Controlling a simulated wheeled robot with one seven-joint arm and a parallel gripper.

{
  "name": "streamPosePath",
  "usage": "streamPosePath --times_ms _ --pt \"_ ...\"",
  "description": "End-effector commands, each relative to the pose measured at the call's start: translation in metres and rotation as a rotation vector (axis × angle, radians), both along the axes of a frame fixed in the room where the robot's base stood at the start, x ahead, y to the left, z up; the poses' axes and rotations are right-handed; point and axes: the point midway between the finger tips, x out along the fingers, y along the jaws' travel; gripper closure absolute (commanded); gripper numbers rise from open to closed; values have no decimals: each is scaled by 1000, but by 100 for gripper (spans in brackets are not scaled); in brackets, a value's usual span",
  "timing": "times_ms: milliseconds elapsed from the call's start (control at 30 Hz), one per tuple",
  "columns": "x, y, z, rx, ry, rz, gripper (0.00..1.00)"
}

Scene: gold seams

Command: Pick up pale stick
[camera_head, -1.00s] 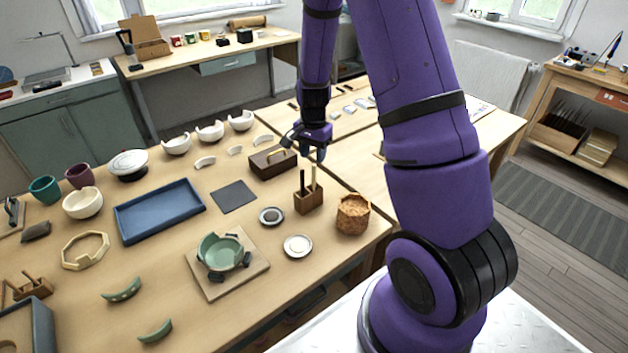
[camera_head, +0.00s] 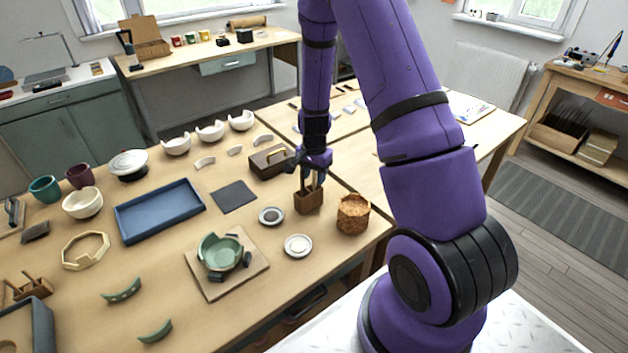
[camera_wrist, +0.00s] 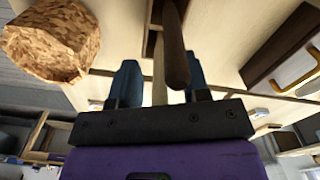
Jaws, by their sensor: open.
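The wooden holder (camera_head: 309,203) stands upright on the table, and the sticks rise out of it. The pale stick (camera_wrist: 159,84) shows in the wrist view, between my two blue fingers. A dark brown stick (camera_wrist: 176,48) stands beside it, nearer the camera, and overlaps the right finger's side of the gap. My gripper (camera_wrist: 160,80) is open, pointing down above the holder, with its fingers apart on either side of the pale stick. In the head view my gripper (camera_head: 312,180) hides most of the sticks' upper parts.
A cork-like woven pot (camera_head: 353,215) stands close to the right of the holder. A brown box with a handle (camera_head: 270,162) is close behind left. Two small round dishes (camera_head: 298,246) and a dark square mat (camera_head: 233,196) lie to the left.

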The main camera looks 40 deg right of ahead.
Motion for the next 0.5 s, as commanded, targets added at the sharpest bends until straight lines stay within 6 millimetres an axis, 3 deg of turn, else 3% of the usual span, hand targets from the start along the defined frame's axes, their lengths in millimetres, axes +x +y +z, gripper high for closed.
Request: streamPosePath --times_ms 33,200,500 --pt "0 0 0 0 0 0 64" --pt "0 0 0 0 0 0 100" --pt "0 0 1 0 0 0 100"
